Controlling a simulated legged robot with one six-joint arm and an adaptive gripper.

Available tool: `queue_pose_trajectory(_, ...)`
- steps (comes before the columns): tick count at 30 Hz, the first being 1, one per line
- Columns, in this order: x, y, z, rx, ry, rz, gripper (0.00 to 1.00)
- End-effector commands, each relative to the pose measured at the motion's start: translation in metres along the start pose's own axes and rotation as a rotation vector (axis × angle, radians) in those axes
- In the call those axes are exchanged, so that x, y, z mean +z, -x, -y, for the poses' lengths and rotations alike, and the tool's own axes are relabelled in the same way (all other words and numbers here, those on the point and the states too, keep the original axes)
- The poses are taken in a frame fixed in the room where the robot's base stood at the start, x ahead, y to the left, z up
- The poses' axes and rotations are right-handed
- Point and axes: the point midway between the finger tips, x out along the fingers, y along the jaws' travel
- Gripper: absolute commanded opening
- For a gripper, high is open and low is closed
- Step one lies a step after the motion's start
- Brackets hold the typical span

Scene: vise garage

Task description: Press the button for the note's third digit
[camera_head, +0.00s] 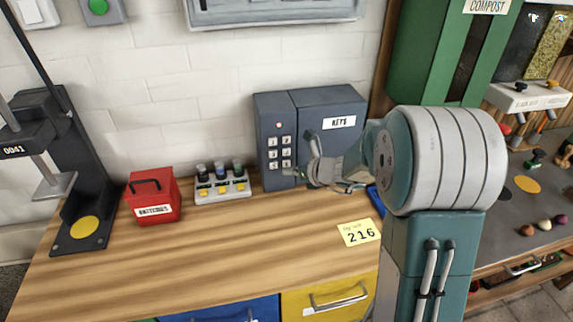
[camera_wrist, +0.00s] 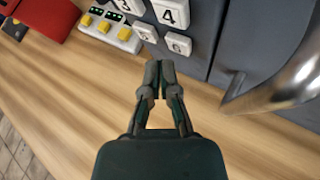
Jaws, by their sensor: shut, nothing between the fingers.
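The yellow note (camera_head: 359,232) lies on the workbench and reads 216. The grey key box (camera_head: 326,105) stands at the back of the bench, with a keypad of white buttons on its left part. In the wrist view the button marked 6 (camera_wrist: 180,44) is at the lower right of the keypad, below the 4 button (camera_wrist: 170,12) and beside the 5 button (camera_wrist: 147,33). My gripper (camera_wrist: 160,68) is shut and empty, its tips just below and left of the 6 in the picture. I cannot tell how far they are from the keypad face.
A silver handle (camera_wrist: 285,80) on the box's door curves out right of my gripper. The bench's front middle is clear.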

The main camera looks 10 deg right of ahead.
Motion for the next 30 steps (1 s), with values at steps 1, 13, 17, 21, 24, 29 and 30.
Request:
queue_pose_trajectory(1, 0.0000, 0.0000, 0.0000, 0.000, 0.000, 0.000, 0.00)
queue_pose_trajectory(13, 0.0001, -0.0001, 0.0001, 0.000, 0.000, 0.000, 0.00)
queue_pose_trajectory(17, 0.0020, -0.0018, 0.0015, 0.000, 0.001, 0.000, 0.00)
queue_pose_trajectory(21, 0.0051, -0.0043, 0.0036, 0.000, 0.000, 0.001, 0.00)
queue_pose_trajectory(24, 0.0053, -0.0044, 0.0037, 0.000, 0.000, 0.000, 0.00)
queue_pose_trajectory(29, 0.0052, -0.0043, 0.0037, 0.000, 0.000, 0.000, 0.00)
queue_pose_trajectory(30, 0.0052, -0.0043, 0.0038, 0.000, 0.000, 0.000, 0.00)
